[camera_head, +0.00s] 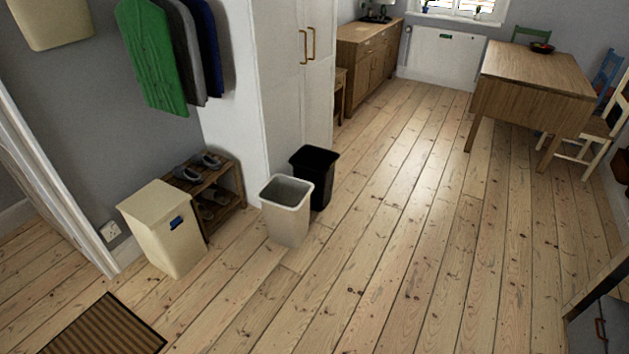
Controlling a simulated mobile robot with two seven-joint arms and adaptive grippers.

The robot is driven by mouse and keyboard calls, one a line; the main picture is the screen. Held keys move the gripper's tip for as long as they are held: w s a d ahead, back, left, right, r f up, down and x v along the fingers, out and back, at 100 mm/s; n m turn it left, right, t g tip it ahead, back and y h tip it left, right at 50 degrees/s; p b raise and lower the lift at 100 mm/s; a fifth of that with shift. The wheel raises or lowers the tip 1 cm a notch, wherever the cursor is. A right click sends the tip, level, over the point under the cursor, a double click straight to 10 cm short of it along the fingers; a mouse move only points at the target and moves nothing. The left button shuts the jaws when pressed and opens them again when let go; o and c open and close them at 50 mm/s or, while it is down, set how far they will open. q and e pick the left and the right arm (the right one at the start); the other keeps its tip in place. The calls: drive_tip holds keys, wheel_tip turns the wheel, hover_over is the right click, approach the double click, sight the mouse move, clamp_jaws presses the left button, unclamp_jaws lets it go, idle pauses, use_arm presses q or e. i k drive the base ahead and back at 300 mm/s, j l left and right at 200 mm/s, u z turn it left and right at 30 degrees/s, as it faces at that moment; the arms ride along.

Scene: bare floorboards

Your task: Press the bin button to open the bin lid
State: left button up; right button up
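A cream bin (166,236) with a flat closed lid (156,197) stands on the floor at the left, beside a shoe rack. A small blue patch (177,222), which may be its button or a label, is on the upper part of its front face. To its right stand an open light grey bin (289,222) and an open black bin (321,178) behind it. Neither of my grippers shows in the head view.
A wooden shoe rack (226,190) stands against the white wardrobe (262,100). A striped doormat (104,330) lies at the bottom left. A wooden table (535,75) with chairs is at the far right. The middle floorboards are clear.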

sight(178, 219)
drive_tip(key=i+u, duration=0.25)
drive_tip(key=i, duration=0.3)
drive_tip(key=i+u, duration=0.25)
drive_tip(key=i, duration=0.35)
drive_tip(key=i+l+u, duration=0.3)
drive_tip(key=i, duration=0.25)
drive_tip(key=j, duration=0.1)
